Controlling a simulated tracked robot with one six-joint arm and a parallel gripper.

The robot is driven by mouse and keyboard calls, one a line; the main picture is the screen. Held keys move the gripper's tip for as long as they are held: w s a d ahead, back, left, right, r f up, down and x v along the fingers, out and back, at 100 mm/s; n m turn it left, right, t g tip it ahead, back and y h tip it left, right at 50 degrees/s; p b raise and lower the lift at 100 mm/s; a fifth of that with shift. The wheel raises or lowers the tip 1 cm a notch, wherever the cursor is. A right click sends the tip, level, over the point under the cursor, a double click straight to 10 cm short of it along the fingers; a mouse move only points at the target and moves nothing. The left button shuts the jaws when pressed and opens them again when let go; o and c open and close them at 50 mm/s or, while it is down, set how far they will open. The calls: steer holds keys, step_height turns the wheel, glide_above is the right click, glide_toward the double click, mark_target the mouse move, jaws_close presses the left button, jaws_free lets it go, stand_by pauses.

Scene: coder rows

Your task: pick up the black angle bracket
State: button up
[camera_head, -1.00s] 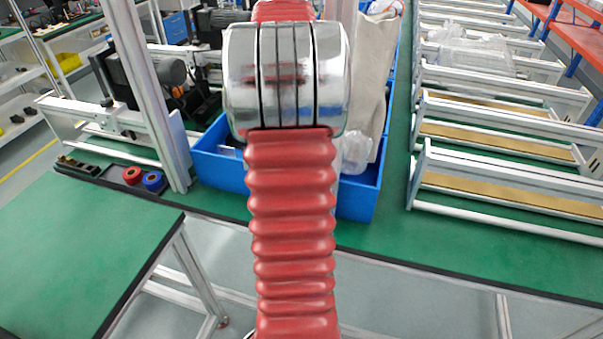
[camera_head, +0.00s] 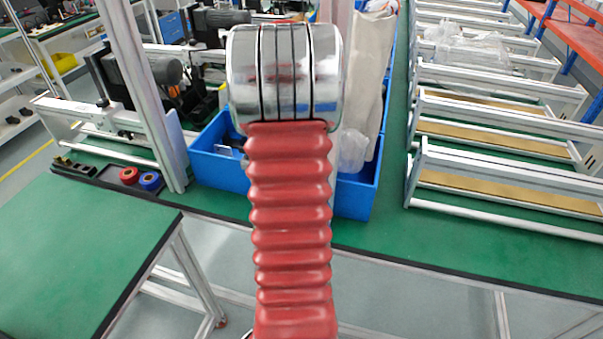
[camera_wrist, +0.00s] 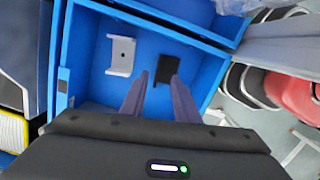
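The black angle bracket (camera_wrist: 166,69) lies in a blue bin (camera_wrist: 78,58) in the wrist view. My gripper (camera_wrist: 159,80) is open and empty, its two dark fingers apart and pointing into the bin. The bracket shows just beyond the fingertips, nearer the right finger. I cannot tell the height of the fingertips above it. In the head view, my red arm and silver joint cover part of the blue bin (camera_head: 218,171); the gripper and bracket are hidden there.
A white bracket (camera_wrist: 122,56) lies in the same bin, left of the black one. Bin walls stand close on several sides. In the head view, red and blue rolls (camera_head: 149,181) sit left of the bin, and metal frames (camera_head: 510,180) stand at the right.

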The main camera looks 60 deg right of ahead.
steer(key=shift+f, duration=0.25)
steer(key=shift+s+d+f, duration=0.15)
steer(key=shift+f, duration=1.15)
steer(key=shift+s+d+f, duration=0.15)
steer(key=shift+f, duration=1.1)
steer(key=shift+c, duration=0.4)
jaws_close()
